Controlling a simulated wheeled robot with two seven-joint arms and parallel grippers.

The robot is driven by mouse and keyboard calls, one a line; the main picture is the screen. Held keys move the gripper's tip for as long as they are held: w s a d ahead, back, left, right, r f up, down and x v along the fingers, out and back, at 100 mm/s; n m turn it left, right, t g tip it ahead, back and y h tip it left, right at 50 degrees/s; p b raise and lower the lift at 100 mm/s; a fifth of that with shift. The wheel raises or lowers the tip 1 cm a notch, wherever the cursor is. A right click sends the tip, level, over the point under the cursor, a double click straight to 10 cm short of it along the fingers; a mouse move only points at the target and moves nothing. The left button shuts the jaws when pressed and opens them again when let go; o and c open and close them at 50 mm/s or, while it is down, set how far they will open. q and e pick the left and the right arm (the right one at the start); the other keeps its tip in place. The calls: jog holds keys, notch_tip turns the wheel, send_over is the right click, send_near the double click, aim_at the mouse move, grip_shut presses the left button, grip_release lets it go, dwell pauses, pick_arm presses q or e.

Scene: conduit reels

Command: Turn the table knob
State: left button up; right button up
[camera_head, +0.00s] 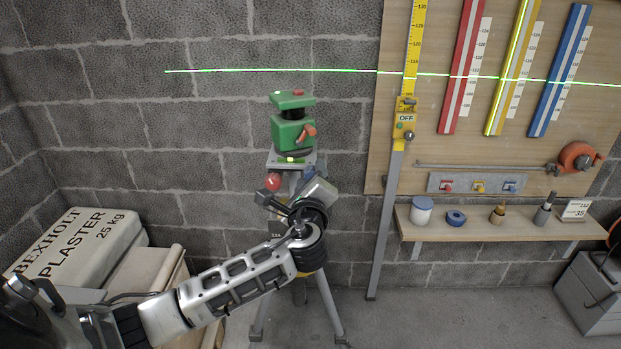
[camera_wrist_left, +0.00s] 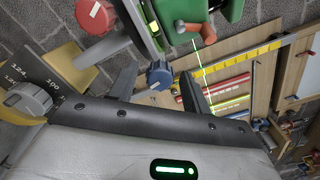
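A green laser level (camera_head: 292,128) with an orange-red knob sits on a small grey table on a tripod (camera_head: 328,310). In the left wrist view, a blue knob (camera_wrist_left: 159,76) sits just below the table, with a red knob (camera_wrist_left: 95,14) up to its left. The red knob also shows in the head view (camera_head: 272,182). My left gripper (camera_wrist_left: 160,88) is open, its dark fingers on either side of the blue knob in the picture. I cannot tell whether they touch it. My left arm hides part of the tripod. My right gripper is not in view.
A grey knob (camera_wrist_left: 28,99) beside a numbered scale is at the left of the wrist view. A yellow levelling staff (camera_head: 405,120) stands right of the tripod, before a board (camera_head: 470,155) and shelf (camera_head: 480,233). Plaster bags (camera_head: 75,240) lie left. A green laser line crosses the wall.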

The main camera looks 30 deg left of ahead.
pick_arm(q)
jog(key=b+v, duration=0.2)
jog(key=v, duration=1.4)
jog(key=s+d+f+n+g+h, duration=0.1)
jog(key=d+f+n+g+h, duration=0.15)
jog(key=f, duration=0.45)
jog(key=s+d+f+n+g+h, duration=0.1)
jog(key=d+f+h, duration=0.25)
jog(key=f, duration=0.35)
jog(key=s+d+f+n+h, duration=0.2)
jog(key=s+f+n+h, duration=0.1)
jog(key=s+f+n, duration=0.1)
jog(key=s+d+f+n+g+h, duration=0.1)
jog(key=s+d+f+n+h, duration=0.1)
jog(key=s+f+n, duration=0.3)
jog(key=shift+s+d+f+n+h, duration=0.35)
jog(key=shift+f+n+h, duration=0.45)
jog(key=shift+n, duration=1.35)
jog(key=shift+g, duration=0.25)
